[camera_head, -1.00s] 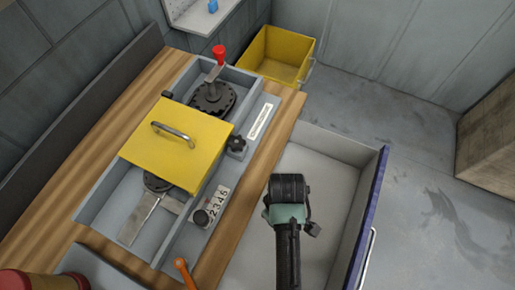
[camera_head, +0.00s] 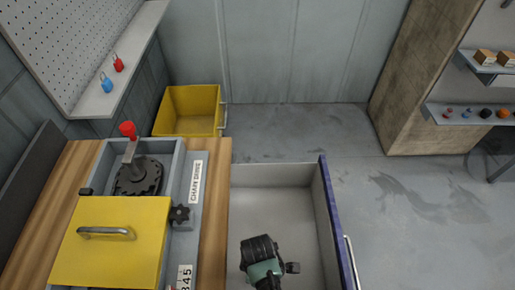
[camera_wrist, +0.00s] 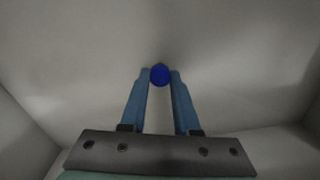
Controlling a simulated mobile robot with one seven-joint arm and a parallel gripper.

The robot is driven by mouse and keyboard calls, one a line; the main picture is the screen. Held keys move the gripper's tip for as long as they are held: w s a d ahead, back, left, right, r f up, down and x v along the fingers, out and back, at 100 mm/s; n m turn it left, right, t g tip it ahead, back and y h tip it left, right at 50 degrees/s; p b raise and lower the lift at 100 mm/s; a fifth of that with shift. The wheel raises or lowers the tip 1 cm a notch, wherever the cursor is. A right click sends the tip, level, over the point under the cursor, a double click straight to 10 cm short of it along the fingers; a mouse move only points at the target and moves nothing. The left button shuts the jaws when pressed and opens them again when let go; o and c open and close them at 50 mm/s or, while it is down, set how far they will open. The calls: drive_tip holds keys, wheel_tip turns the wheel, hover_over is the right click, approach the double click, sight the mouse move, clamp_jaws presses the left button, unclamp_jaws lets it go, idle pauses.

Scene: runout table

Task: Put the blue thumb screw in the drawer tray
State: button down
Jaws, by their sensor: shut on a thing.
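The blue thumb screw (camera_wrist: 160,75) shows as a round blue head between my fingertips in the wrist view. My gripper (camera_wrist: 160,80) is shut on it, with one blue-grey finger on each side. In the head view my gripper (camera_head: 262,262) is over the open drawer tray (camera_head: 275,195), a pale grey box with a blue front. The fingers and screw are hidden there by my wrist. Pale drawer floor and walls surround the fingers in the wrist view. I cannot tell how high the screw is above the floor, or whether it touches.
Left of the drawer is a wooden bench with a grey housing, a yellow lid (camera_head: 110,240) and a red-knobbed lever (camera_head: 128,130). A yellow bin (camera_head: 190,110) stands beyond. Shelves with small items (camera_head: 485,112) are at the far right. The visible drawer floor looks empty.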

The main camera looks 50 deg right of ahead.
drive_tip(key=shift+f, duration=0.2)
drive_tip(key=c, duration=0.6)
unclamp_jaws()
drive_tip(key=shift+c, duration=0.2)
wheel_tip(320, 180, up, 12)
drive_tip(key=p, duration=0.1)
drive_tip(key=shift+r, duration=0.2)
drive_tip(key=shift+w, duration=0.1)
